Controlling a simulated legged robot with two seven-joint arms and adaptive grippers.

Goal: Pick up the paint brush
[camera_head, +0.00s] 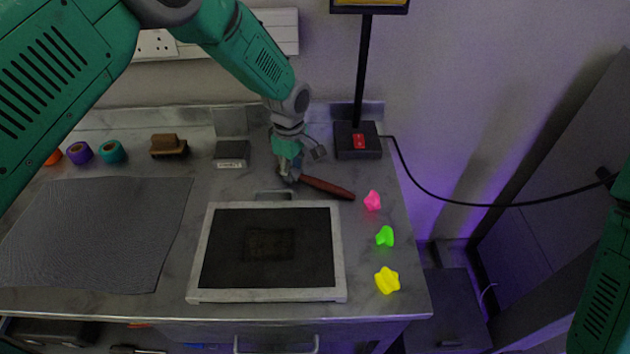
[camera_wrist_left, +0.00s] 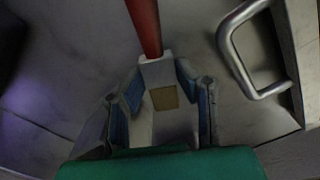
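The paint brush (camera_head: 328,188) has a red-brown handle pointing right, behind the framed dark panel on the grey bench. In the left wrist view its red handle (camera_wrist_left: 145,25) runs up from a pale ferrule with a tan square. My left gripper (camera_head: 288,172) is down at the brush's head end. Its two blue-padded fingers (camera_wrist_left: 160,90) stand on either side of the ferrule, their tips close to its edges. I cannot tell whether they press on it. Whether the brush touches the bench is unclear. My right gripper is out of view.
The framed panel (camera_head: 323,294), its handle close to the brush, lies in front. Pink (camera_head: 372,200), green (camera_head: 385,236) and yellow (camera_head: 387,280) pieces lie right. A black lamp base (camera_head: 358,140) stands behind. A grey mat (camera_head: 90,235), tape rolls (camera_head: 112,151) and a brown brush (camera_head: 168,146) are left.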

